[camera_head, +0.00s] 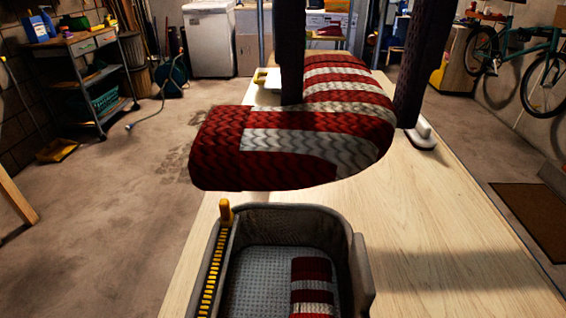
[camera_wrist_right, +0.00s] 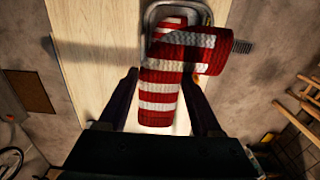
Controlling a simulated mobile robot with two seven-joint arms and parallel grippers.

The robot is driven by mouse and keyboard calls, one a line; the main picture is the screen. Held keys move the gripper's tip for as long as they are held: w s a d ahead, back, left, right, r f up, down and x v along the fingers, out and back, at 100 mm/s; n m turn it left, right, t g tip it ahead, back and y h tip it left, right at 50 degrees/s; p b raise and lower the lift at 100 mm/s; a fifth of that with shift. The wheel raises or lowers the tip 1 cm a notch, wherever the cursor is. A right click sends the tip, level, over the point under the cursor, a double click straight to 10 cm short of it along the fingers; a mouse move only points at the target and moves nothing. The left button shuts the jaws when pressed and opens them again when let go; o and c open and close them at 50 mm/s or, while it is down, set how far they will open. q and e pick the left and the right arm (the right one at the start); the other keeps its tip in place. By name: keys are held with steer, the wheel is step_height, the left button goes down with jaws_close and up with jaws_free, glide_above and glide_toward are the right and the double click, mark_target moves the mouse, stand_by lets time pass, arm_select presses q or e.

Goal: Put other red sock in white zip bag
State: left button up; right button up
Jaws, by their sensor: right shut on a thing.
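A red-and-white striped knitted sock (camera_head: 345,110) hangs in the air above the table, large in the head view. My right gripper (camera_head: 350,100) is shut on it, one dark finger on each side; the wrist view also shows the held sock (camera_wrist_right: 160,95) between the fingers. Below and nearer stands an open grey zip bag (camera_head: 352,235) with a yellow zipper along its left edge. A second striped sock (camera_head: 312,270) lies inside it at the right. The held sock is above and beyond the bag, apart from it in the head view. My left gripper is not in view.
The pale wooden table (camera_head: 430,235) is bare to the right of the bag. A white object (camera_head: 422,135) sits near its right edge, partly behind a finger. A shelf cart (camera_head: 85,75) stands at the left, a bicycle (camera_head: 520,60) at the right.

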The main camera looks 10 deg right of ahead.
glide_above(318, 290)
step_height(318, 290, down, 14)
steer(key=shift+f, duration=0.2)
step_height(318, 290, down, 5)
steer(key=shift+r, duration=0.1)
